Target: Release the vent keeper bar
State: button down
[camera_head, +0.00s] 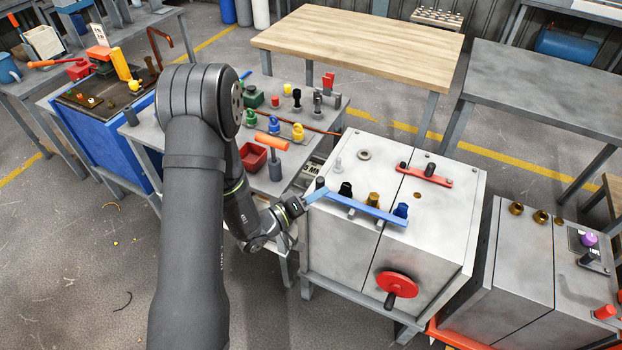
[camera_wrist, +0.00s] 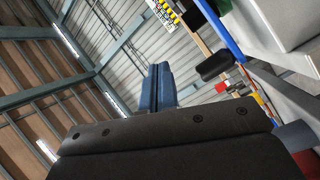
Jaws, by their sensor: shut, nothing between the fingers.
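A blue bar (camera_head: 362,207) lies across the top of a pale metal cabinet (camera_head: 440,215), beside black, brass and blue caps. A shorter red bar (camera_head: 425,175) with dark knobs lies further back on the same top. I cannot tell from the pictures which one is the vent keeper bar. My gripper (camera_head: 318,194) is at the left end of the blue bar, by a dark knob (camera_head: 320,183); contact is unclear. In the wrist view my blue fingers (camera_wrist: 158,75) are together and empty. A blue bar (camera_wrist: 222,32) and a black knob (camera_wrist: 214,66) show right of them.
A red handwheel (camera_head: 397,284) sticks out of the cabinet's front. A bench with coloured caps (camera_head: 272,122) and a red bin (camera_head: 252,157) stands left, behind my arm. Another metal cabinet (camera_head: 520,262) stands at right. A wooden table (camera_head: 360,48) behind is clear.

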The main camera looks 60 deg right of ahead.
jog(key=w, duration=0.2)
jog(key=w+d+f+g, duration=0.1)
jog(key=w, duration=0.1)
jog(key=w+f+n+g+y, duration=0.1)
jog(key=w, duration=0.1)
jog(key=shift+d, duration=0.2)
jog(key=w+f, duration=0.1)
jog(key=w, duration=0.1)
jog(key=w+f+n+g+y, duration=0.1)
jog(key=w, duration=0.1)
jog(key=w+a+g+y, duration=0.1)
jog(key=w, duration=0.2)
jog(key=shift+f, duration=0.4)
jog(key=x, duration=1)
jog(key=shift+s, duration=0.15)
